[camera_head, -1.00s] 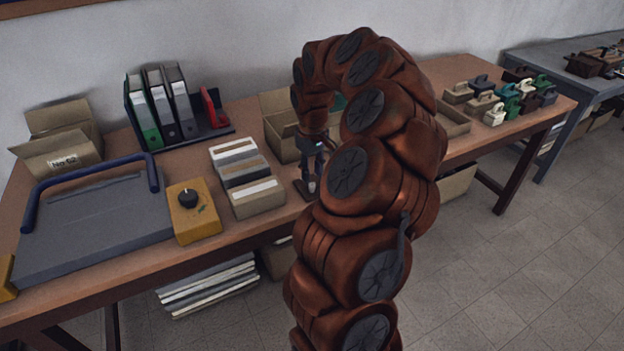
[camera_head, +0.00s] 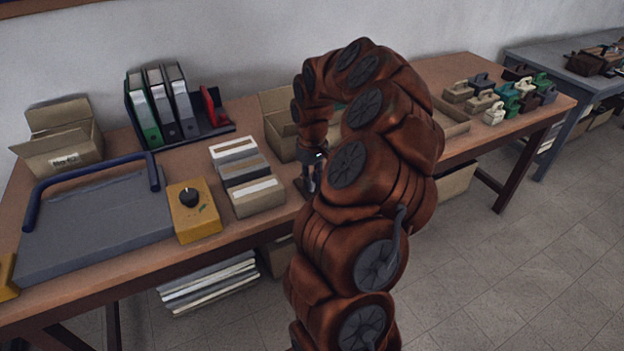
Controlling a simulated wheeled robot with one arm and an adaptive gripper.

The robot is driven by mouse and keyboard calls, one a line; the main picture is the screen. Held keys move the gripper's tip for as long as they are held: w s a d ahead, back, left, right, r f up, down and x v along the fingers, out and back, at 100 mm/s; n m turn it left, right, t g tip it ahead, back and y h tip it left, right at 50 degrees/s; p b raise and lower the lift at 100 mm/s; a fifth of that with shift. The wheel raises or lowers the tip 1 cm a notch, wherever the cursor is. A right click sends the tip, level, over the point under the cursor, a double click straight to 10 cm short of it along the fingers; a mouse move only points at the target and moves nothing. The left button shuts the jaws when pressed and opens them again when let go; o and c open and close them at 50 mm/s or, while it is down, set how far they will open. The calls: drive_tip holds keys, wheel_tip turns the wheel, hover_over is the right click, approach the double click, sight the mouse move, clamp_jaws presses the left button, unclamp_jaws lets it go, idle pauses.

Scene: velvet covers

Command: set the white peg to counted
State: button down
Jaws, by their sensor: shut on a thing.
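My gripper (camera_head: 312,182) points down at the middle of the workbench, just right of the card boxes. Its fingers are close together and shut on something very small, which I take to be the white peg. The peg itself is too small and too hidden between the fingers to make out. A dark small base (camera_head: 299,187) shows beside the fingertips on the bench. My arm hides the area to the right of it, so I cannot tell the peg's position or any marking for counted.
Three card boxes (camera_head: 258,197) stand close left of my gripper. An open cardboard box (camera_head: 280,137) is behind it. A yellow block with a black knob (camera_head: 195,222), a grey board (camera_head: 95,230) and binders (camera_head: 165,112) are further left. Several coloured toolbox-like items (camera_head: 495,100) stand at right.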

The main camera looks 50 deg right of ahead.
idle(0.4)
drive_tip(key=shift+w+d+p, duration=0.15)
drive_tip(key=shift+w+d, duration=0.1)
drive_tip(key=shift+w, duration=0.45)
drive_tip(key=shift+w+d+p, duration=0.2)
drive_tip(key=shift+w, duration=0.5)
drive_tip(key=shift+w+d+p, duration=0.15)
drive_tip(key=shift+w+d, duration=0.1)
drive_tip(key=shift+w, duration=0.45)
drive_tip(key=c, duration=1.3)
unclamp_jaws()
